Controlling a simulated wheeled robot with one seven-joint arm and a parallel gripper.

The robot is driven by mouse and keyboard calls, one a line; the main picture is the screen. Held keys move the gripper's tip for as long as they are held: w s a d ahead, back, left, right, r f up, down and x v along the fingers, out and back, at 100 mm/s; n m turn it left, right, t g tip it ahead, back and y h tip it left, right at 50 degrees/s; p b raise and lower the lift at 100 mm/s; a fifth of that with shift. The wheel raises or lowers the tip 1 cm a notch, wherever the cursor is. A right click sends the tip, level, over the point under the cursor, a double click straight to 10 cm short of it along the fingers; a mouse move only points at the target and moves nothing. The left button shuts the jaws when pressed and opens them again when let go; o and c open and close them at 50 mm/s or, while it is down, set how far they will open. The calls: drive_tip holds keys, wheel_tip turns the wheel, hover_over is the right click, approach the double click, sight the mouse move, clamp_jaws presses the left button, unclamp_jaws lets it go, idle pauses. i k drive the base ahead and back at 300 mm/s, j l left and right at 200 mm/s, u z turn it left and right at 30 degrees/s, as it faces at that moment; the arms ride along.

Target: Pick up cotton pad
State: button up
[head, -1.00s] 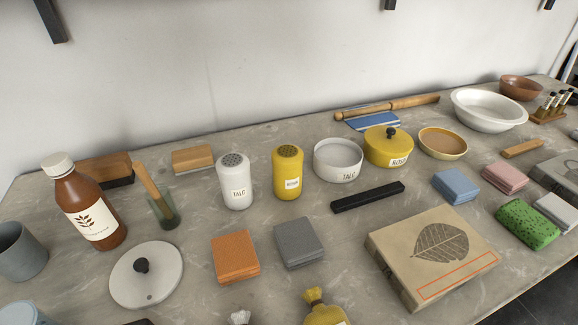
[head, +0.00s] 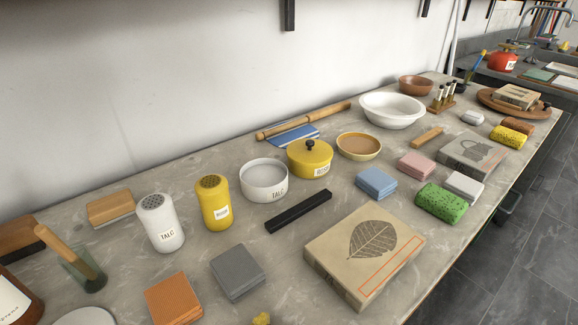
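I cannot tell for sure which thing is the cotton pad. A white flat pad (head: 464,187) lies beside the green speckled sponge (head: 441,202) at the right of the worktop. A smaller white rounded piece (head: 472,117) lies further back on the right. Folded square pads also lie on the worktop: pink (head: 417,165), blue (head: 376,183), grey (head: 237,271) and orange (head: 174,299). My gripper is not in the head view.
A leaf-printed box (head: 335,270) lies at the front edge. A grey box (head: 470,154) stands just behind the white pad. The talc bowl (head: 265,183), yellow lidded pot (head: 310,160) and black bar (head: 298,211) fill the middle.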

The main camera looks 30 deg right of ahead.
sight(471, 117)
drive_tip(key=z, duration=1.4)
drive_tip(key=i+l+u, duration=0.1)
drive_tip(key=i+l, duration=0.15)
drive_tip(key=l, duration=0.15)
drive_tip(key=i+l+u, duration=0.1)
drive_tip(key=i+l, duration=0.15)
drive_tip(key=l, duration=0.15)
drive_tip(key=i+l+u, duration=0.1)
drive_tip(key=i+l, duration=0.15)
drive_tip(key=l, duration=0.15)
